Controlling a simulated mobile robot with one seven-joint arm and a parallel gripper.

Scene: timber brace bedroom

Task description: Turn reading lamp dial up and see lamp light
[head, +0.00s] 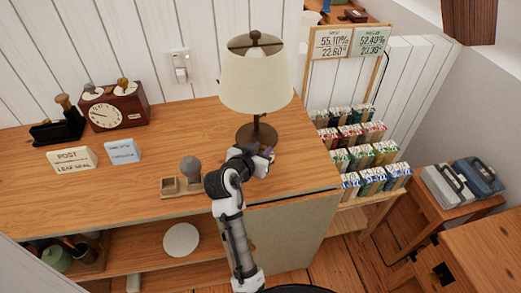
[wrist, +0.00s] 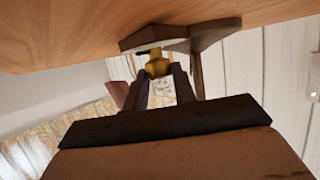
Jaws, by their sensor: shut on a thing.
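The reading lamp (head: 257,82) has a beige shade and a dark brown base (head: 250,132). It stands upright near the right end of the wooden counter, and no glow shows from its shade. My gripper (head: 264,158) is at the front of the lamp base in the head view, where it hides the dial. In the wrist view, the lamp base (wrist: 185,37) hangs upside down at the top, with the brass dial (wrist: 158,67) on it. The two fingers of my gripper (wrist: 160,76) are shut on the dial, one on each side.
On the counter (head: 170,145) stand a wooden clock (head: 114,108), two small signs (head: 122,152) and a stamp with a grey knob (head: 190,168). A rack of small boxes (head: 360,155) is to the right. The counter's front centre-left is fairly clear.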

